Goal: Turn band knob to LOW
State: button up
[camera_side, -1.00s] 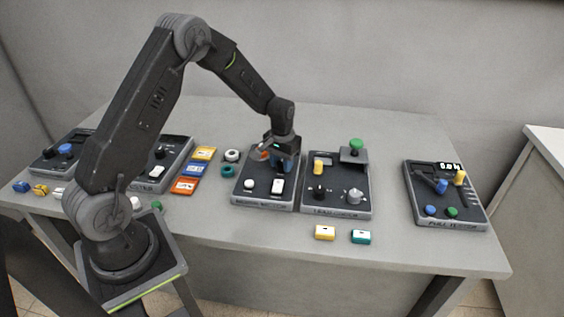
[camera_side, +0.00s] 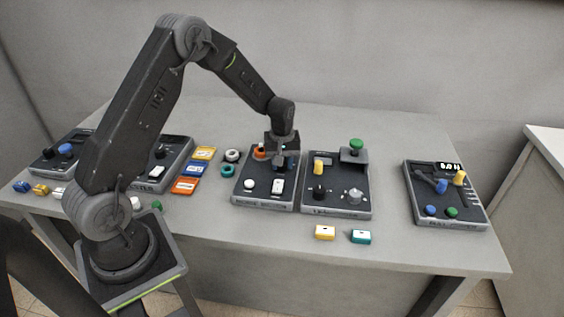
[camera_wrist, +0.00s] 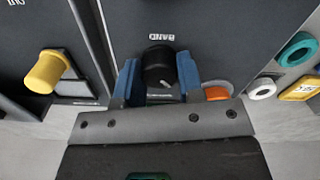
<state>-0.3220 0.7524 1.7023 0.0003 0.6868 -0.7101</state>
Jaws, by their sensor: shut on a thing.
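The black band knob (camera_wrist: 158,62) shows in the wrist view below the upside-down label BAND. A short pale mark is on its lower right edge. My gripper (camera_wrist: 158,78) is shut on the knob, with one blue finger on each side. In the side view my gripper (camera_side: 283,165) is at the back right of the middle-left panel (camera_side: 263,198) and hides the knob. I cannot read any LOW mark; the small text below the knob is partly hidden.
An orange part (camera_side: 259,152) is close to my gripper on the same panel. A white knob (camera_side: 249,184) and a white rocker (camera_side: 277,186) are at its front. The panel to the right carries a yellow knob (camera_side: 318,167) and a green button (camera_side: 356,145). Rings lie left.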

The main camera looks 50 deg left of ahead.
dwell(0.3)
jog(key=o, duration=0.9)
notch_tip(320, 180, up, 14)
jog(key=shift+f, duration=0.1)
dwell(0.4)
jog(key=s+d+r+m+t, duration=0.2)
jog(key=s+d+r+m, duration=0.2)
jog(key=s+d+r, duration=0.3)
jog(key=s+d+r+m+t, duration=0.2)
jog(key=s+d+r+m, duration=0.3)
jog(key=s, duration=0.4)
jog(key=s+d+m, duration=0.1)
jog(key=s, duration=0.2)
jog(key=s+d+m+t, duration=0.1)
jog(key=s, duration=0.2)
jog(key=s+d, duration=0.1)
jog(key=s, duration=0.2)
jog(key=shift+s+m+t, duration=0.15)
jog(key=shift+m+t, duration=0.15)
jog(key=shift+m, duration=0.1)
